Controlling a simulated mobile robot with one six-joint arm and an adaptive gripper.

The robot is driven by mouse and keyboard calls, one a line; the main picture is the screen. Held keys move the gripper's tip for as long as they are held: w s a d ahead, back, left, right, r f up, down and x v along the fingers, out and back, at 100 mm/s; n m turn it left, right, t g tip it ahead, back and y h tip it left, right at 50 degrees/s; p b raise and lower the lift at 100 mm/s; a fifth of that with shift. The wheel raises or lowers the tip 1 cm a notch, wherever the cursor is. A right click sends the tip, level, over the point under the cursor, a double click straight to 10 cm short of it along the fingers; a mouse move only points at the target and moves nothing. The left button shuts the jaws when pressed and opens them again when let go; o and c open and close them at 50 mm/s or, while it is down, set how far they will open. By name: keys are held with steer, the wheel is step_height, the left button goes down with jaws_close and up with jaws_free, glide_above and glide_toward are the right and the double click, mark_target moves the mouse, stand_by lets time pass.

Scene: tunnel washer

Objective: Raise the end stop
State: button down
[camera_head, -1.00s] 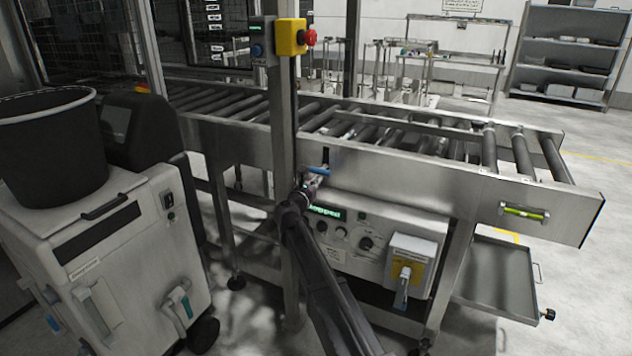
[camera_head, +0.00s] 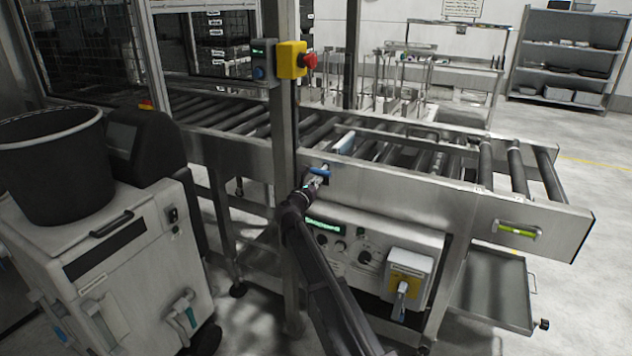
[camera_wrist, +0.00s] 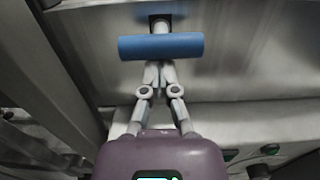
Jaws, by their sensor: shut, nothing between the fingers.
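The blue T-handle (camera_head: 320,171) sticks out from the side rail of the roller conveyor; in the wrist view it is a blue crossbar (camera_wrist: 161,46) on a short stem from a dark slot. A pale blue-grey plate (camera_head: 345,143), apparently the end stop, stands up between the rollers just behind the handle. My gripper (camera_head: 316,182) is at the handle from the front and below. In the wrist view my gripper (camera_wrist: 159,68) is shut, its fingertips together right at the bar's lower edge. Whether they touch the bar I cannot tell.
A steel post with a yellow box and red button (camera_head: 292,60) stands close left of my arm. Below the rail is a control panel (camera_head: 345,240) with a yellow-plated switch box (camera_head: 405,285). A white cart with a black bin (camera_head: 50,155) stands at left.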

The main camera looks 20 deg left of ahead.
steer(key=shift+f, duration=0.15)
steer(key=f+b, duration=0.2)
steer(key=b, duration=0.1)
steer(key=f+b, duration=0.1)
steer(key=f, duration=0.1)
steer(key=shift+s, duration=0.35)
steer(key=s, duration=1)
steer(key=shift+a, duration=0.45)
